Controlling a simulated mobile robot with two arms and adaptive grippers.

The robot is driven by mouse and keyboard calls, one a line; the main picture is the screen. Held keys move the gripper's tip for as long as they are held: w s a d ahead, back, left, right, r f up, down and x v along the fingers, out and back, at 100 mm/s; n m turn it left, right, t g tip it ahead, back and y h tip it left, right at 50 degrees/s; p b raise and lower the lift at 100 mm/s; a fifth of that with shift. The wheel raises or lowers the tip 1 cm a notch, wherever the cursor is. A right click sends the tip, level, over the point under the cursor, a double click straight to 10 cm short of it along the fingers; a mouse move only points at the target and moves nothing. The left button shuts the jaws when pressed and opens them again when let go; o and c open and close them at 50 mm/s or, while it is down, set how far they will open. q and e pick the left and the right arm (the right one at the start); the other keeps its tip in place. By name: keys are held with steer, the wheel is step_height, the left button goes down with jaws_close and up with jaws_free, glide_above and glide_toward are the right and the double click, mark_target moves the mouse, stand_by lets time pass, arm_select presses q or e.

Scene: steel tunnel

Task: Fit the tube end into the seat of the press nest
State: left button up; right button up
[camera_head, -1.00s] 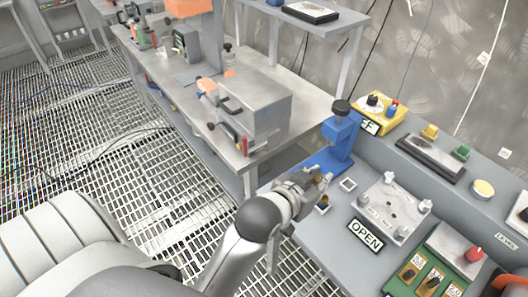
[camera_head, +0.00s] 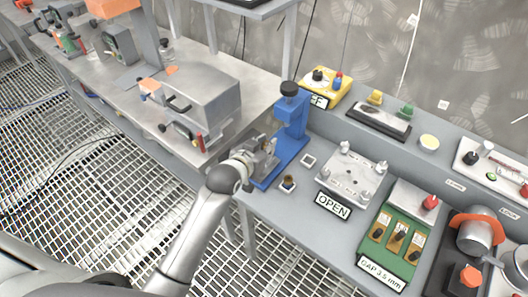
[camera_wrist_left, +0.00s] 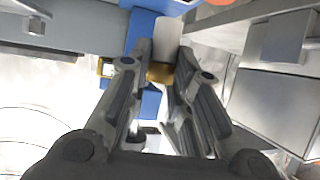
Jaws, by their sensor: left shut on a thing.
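The blue press (camera_head: 292,125) with a black knob on top stands at the back left of the grey bench. My left gripper (camera_head: 268,150) is at its lower front, beside the nest area. In the left wrist view, my left gripper (camera_wrist_left: 160,80) is shut on a small brass-coloured piece (camera_wrist_left: 160,71), which looks like the tube. A pale cylindrical part (camera_wrist_left: 168,40) shows just beyond it, and blue press parts (camera_wrist_left: 150,102) lie around the fingertips. The seat is hidden, and I cannot tell whether the tube end touches it. My right gripper is not in view.
A small holder with a brass-topped piece (camera_head: 288,184) and a small white square (camera_head: 308,160) lie right of the gripper. The OPEN sign (camera_head: 333,205), metal plate fixture (camera_head: 352,178) and green gauge board (camera_head: 395,240) are further right. A steel table (camera_head: 150,95) stands left, past a gap.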

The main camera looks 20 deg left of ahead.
arm_select(q)
steer(key=shift+w+a+f, duration=0.2)
steer(key=shift+w+f, duration=0.2)
steer(key=shift+f, duration=0.15)
steer(key=shift+f+p, duration=0.3)
steer(key=shift+f, duration=1.35)
steer(key=o, duration=0.8)
steer(key=shift+r, duration=0.2)
steer(key=shift+s, duration=0.3)
steer(key=v, duration=1.1)
steer(key=shift+s+a+r+b, duration=0.1)
steer(key=shift+s+b, duration=0.1)
steer(key=shift+b, duration=0.1)
